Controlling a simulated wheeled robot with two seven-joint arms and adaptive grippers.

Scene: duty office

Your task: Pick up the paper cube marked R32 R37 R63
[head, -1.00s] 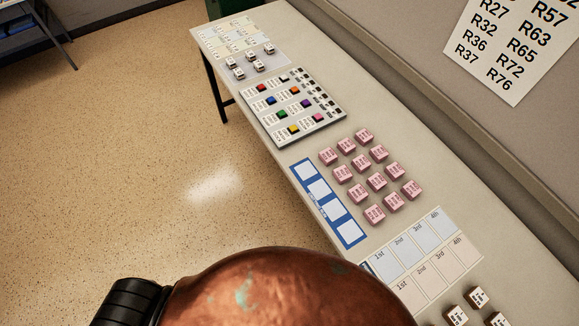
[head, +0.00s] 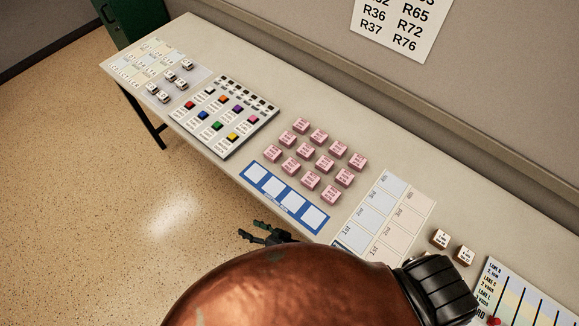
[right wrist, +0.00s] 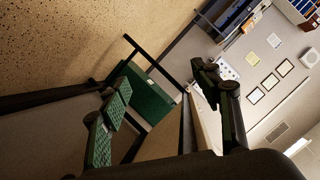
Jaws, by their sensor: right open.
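Several pink paper cubes (head: 312,160) stand in rows on the long table, behind the blue-edged strip with white squares (head: 286,196). Their print is too small to read, so I cannot tell which one is marked R32 R37 R63. My right gripper (head: 250,231) is open and empty at the table's front edge, just in front of the strip and apart from the cubes. In the right wrist view its two green-padded fingers (right wrist: 165,82) are spread, with no cube between them. My left gripper is not in view.
A board with coloured buttons (head: 224,117) lies left of the cubes. White cubes (head: 170,77) sit at the far left. A card marked 1st to 4th (head: 385,215) and white cubes (head: 440,238) are on the right. A wall sheet (head: 405,25) lists R numbers.

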